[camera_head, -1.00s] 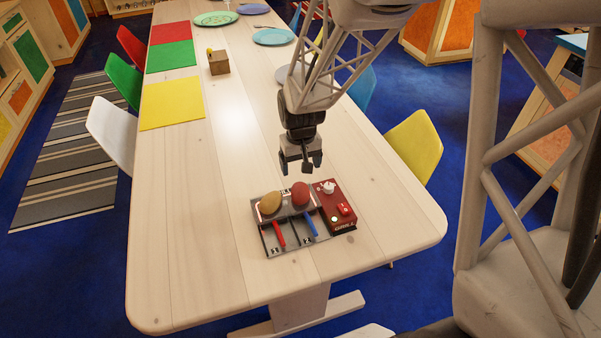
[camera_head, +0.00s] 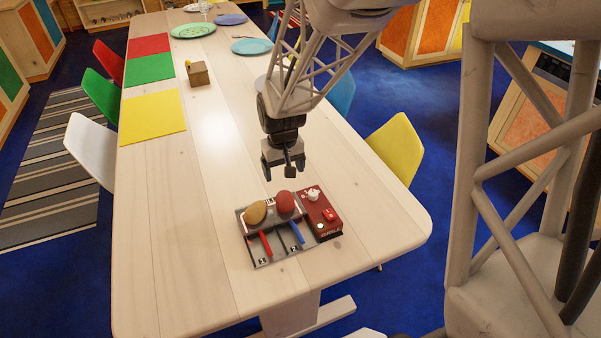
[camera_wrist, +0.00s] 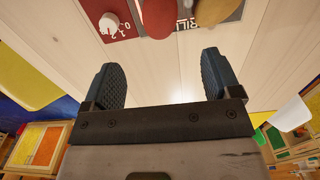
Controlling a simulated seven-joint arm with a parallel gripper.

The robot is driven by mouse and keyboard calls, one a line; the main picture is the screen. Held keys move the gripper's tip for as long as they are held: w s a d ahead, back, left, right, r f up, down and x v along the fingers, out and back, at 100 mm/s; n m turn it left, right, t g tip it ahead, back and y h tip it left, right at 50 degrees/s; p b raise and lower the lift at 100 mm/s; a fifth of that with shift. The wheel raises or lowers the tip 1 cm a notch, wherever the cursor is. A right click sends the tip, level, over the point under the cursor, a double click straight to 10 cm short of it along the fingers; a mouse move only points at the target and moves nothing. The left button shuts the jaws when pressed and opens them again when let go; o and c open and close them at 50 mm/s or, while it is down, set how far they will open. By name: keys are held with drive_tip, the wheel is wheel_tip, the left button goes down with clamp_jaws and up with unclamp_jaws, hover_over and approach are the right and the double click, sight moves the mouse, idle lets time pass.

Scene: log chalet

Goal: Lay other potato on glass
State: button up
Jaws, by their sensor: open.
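A yellow-brown potato (camera_head: 255,212) and a red potato (camera_head: 285,202) lie side by side on the back of a small grill (camera_head: 271,241). In the wrist view, the red potato (camera_wrist: 157,16) and the yellow-brown potato (camera_wrist: 214,10) show at the top edge, partly cut off. My gripper (camera_head: 283,170) hangs above the table just behind the grill. Its fingers (camera_wrist: 161,80) are spread and empty, apart from both potatoes. A small, clear shape that may be a glass (camera_head: 205,9) stands at the table's far end, too small to tell surely.
The grill has a dark red control box (camera_head: 321,222) on its right and red and blue handles in front. A wooden block (camera_head: 198,74), coloured mats (camera_head: 152,117) and several plates (camera_head: 193,31) stand farther back. The middle of the table (camera_head: 200,190) is clear. Chairs line both sides.

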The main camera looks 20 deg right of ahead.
drive_tip(key=s+a+r+t, duration=0.1)
drive_tip(key=s+r, duration=0.8)
drive_tip(key=s, duration=0.2)
drive_tip(key=s+a+r+t, duration=0.1)
drive_tip(key=s+r, duration=0.8)
drive_tip(key=s, duration=0.3)
drive_tip(key=shift+r+t, duration=0.2)
drive_tip(key=shift+t, duration=0.1)
